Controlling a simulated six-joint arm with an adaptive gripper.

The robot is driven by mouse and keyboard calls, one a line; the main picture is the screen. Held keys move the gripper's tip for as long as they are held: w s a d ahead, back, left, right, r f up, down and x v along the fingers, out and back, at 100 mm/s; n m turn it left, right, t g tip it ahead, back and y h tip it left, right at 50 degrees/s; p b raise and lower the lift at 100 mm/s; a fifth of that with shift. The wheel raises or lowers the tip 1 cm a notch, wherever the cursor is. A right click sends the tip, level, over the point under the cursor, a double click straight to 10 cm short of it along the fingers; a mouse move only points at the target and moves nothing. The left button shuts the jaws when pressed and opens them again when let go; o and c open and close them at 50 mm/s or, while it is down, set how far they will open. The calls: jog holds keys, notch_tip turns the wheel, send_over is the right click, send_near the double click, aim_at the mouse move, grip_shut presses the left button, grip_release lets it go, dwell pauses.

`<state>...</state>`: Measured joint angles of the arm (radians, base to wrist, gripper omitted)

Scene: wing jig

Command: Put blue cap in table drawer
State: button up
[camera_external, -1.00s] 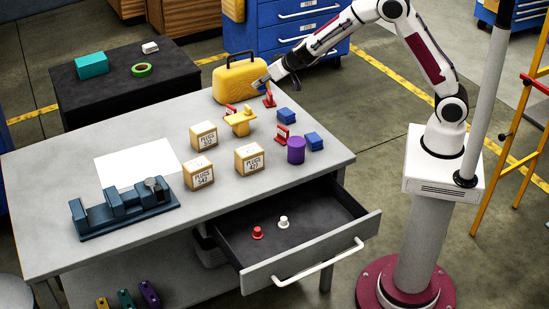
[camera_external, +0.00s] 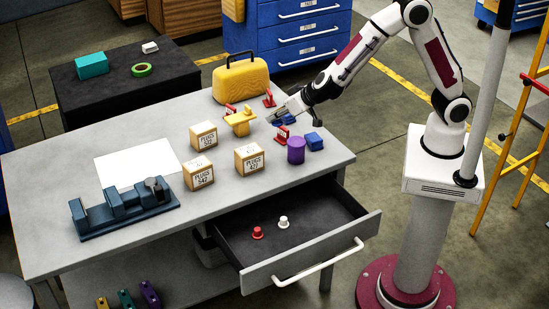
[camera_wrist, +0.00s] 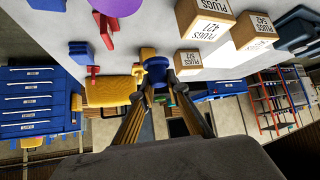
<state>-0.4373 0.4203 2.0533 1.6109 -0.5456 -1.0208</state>
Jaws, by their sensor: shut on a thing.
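My gripper (camera_external: 275,116) is above the back right of the table. In the wrist view, my gripper (camera_wrist: 156,77) is shut on the round blue cap (camera_wrist: 155,68), which sits between the fingertips. The cap is hard to make out in the external view. The table drawer (camera_external: 325,205) is pulled open at the table's front right, well away from my gripper. A red cap (camera_external: 257,233) and a white cap (camera_external: 283,222) stand inside it, with bare dark floor around them.
Blue blocks (camera_external: 315,141), red pieces, a purple cylinder (camera_external: 296,150), a yellow stand (camera_external: 240,122) and a yellow case (camera_external: 240,80) surround my gripper. Several PLUGS boxes (camera_external: 249,159) stand mid-table. A blue fixture (camera_external: 125,210) and white sheet (camera_external: 137,163) lie left.

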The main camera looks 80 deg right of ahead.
send_over(294, 205)
jog(key=w+d, duration=0.2)
jog(key=s+a, duration=0.4)
jog(key=s, duration=0.5)
notch_tip(294, 205, down, 12)
jog(key=shift+a+f+n, duration=0.2)
jog(key=shift+f+n, duration=0.05)
jog(key=shift+n, duration=0.15)
jog(key=shift+f, duration=0.15)
jog(key=shift+f, duration=6.8)
jog(key=shift+w+d, duration=0.2)
jog(key=shift+w, duration=0.45)
jog(key=shift+w+d, duration=0.25)
jog(key=shift+w, duration=0.4)
jog(key=shift+w+d, duration=0.2)
jog(key=shift+w, duration=0.45)
jog(key=shift+s+f, duration=0.1)
jog(key=shift+f, duration=0.45)
jog(key=shift+f, duration=0.15)
